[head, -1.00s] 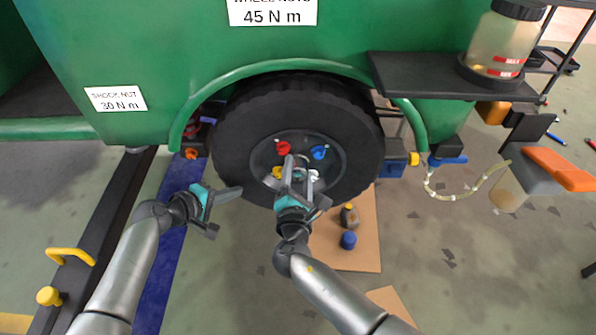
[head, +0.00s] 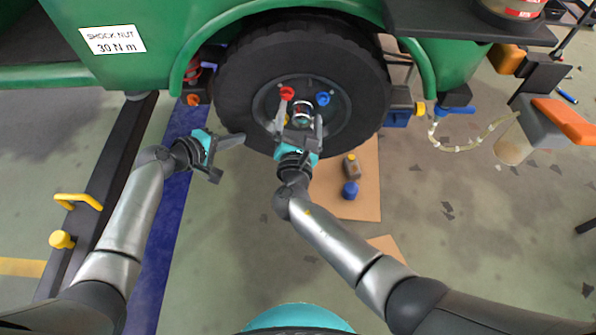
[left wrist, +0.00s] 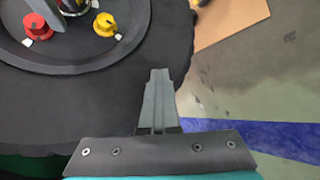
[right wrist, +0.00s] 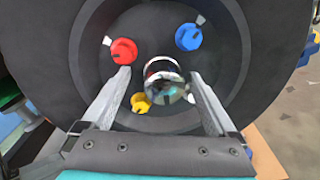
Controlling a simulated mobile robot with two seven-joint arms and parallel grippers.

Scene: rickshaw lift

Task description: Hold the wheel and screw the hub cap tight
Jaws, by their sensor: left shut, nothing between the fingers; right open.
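The black wheel (head: 237,85) stands under the green vehicle body. Its hub carries a red nut (head: 287,93), a blue nut (head: 322,99) and a yellow nut (right wrist: 141,103). The shiny chrome hub cap (right wrist: 165,80) is at the hub's centre. My right gripper (head: 302,122) is open in front of the hub, and in the right wrist view its fingers stand either side of the cap, apart from it. Whether the cap is seated cannot be told. My left gripper (head: 243,138) is shut and empty, with its fingertips by the tyre's lower left; contact is unclear.
A cardboard sheet (head: 365,200) on the floor holds a small bottle (head: 351,166) and a blue cap (head: 350,190). A dark rail with yellow handles (head: 78,201) lies at left. A hose (head: 465,147) hangs at right beside an orange-topped container (head: 565,120).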

